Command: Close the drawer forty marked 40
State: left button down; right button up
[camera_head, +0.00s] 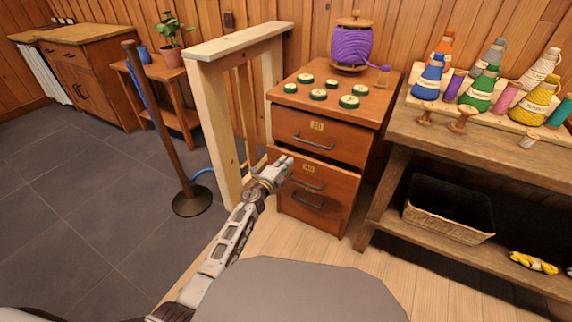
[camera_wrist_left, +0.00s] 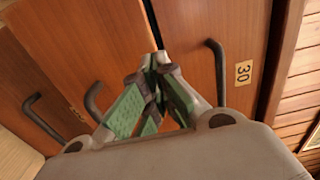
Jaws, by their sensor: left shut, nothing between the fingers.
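The brown chest of drawers (camera_head: 388,96) stands in the middle of the head view. Its top drawer (camera_head: 345,150) carries a plate reading 30, which also shows in the left wrist view (camera_wrist_left: 243,73). The drawer below it (camera_head: 342,185) has a dark gap along its top edge and seems to stand out slightly. Its small plate (camera_head: 310,169) is too small to read surely, so I cannot confirm 40. My left gripper (camera_head: 288,163) is shut and empty in front of this drawer; its fingertips (camera_wrist_left: 158,62) are near the gap. Contact cannot be told.
Green-and-white discs and a purple spool (camera_head: 352,46) stand on the chest. A pale wooden frame (camera_head: 205,110) and a dark post (camera_head: 160,130) stand left of my arm. A workbench (camera_head: 400,130) with bottles and a basket (camera_head: 448,222) is at the right.

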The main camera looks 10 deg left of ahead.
pick_arm(q)
jog(key=p+v, duration=0.3)
jog(key=v, duration=0.8)
pick_arm(e)
jog(key=shift+n+g+h, duration=0.3)
jog(key=shift+g+h, duration=0.1)
jog(key=shift+g, duration=0.1)
jog(key=r, duration=0.1)
jog(key=d+r, duration=0.1)
jog(key=r, duration=0.1)
jog(key=s+r, duration=0.1)
jog(key=r, duration=0.1)
jog(key=shift+d+r, duration=0.15)
pick_arm(q)
jog(key=shift+s+f, duration=0.1)
pick_arm(e)
jog(key=shift+s, duration=0.1)
